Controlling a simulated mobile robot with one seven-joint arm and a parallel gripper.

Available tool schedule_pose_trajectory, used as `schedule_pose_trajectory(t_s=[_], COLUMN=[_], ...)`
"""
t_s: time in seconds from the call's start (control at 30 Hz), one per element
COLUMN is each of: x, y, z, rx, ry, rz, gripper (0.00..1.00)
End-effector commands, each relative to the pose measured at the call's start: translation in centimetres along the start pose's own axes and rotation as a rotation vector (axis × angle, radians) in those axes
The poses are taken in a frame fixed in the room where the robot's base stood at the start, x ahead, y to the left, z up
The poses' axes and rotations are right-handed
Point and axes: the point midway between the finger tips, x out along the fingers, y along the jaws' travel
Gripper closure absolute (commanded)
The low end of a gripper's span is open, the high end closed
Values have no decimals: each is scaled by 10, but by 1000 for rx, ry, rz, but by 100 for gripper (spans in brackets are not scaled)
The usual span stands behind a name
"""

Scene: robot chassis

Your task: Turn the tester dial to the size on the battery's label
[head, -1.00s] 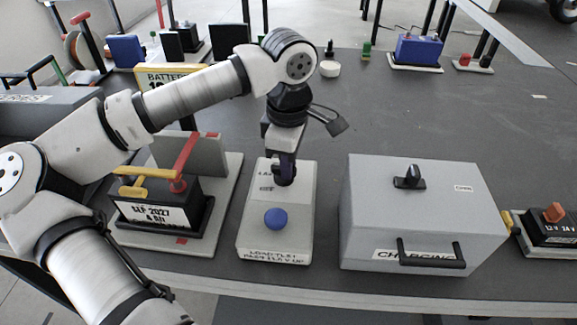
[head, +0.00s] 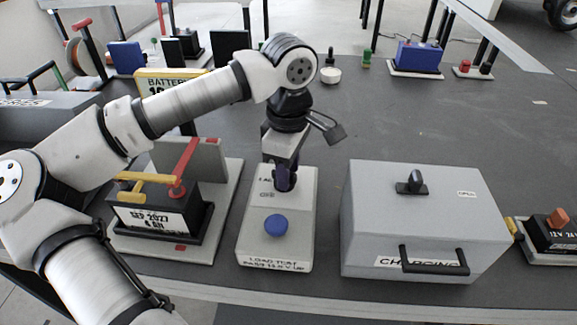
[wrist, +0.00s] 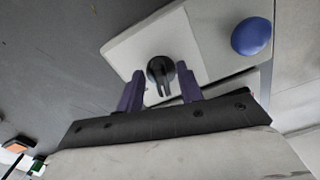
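The load tester (head: 253,248) is a pale box with a blue button (head: 276,226) near its front and printed labels. Its black dial (wrist: 160,71) shows in the wrist view on a white panel. My gripper (wrist: 158,77) has two purple fingers standing apart, one on each side of the dial; I cannot tell whether they touch it. In the head view my gripper (head: 285,183) points down over the tester and hides the dial. The battery (head: 190,222) stands left of the tester, with red and yellow bars on top. Its white label (head: 153,220) reads "SEP 2027" above a smaller line I cannot read surely.
A grey charging box (head: 375,225) with a black knob and front handle stands right of the tester. A yellow battery sign (head: 165,80) stands behind the battery. A blue battery (head: 418,55) sits at the back right.

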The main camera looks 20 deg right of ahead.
Motion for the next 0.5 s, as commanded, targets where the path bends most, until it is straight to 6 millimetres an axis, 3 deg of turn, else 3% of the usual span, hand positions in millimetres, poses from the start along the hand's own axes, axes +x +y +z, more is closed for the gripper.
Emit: schedule_pose_trajectory(t_s=[0.3, 0.5], x=[-4, -33], y=[0, 1], z=[0, 0], rx=[-1, -1], ry=[0, 1], rz=[2, 4], gripper=[64, 64])
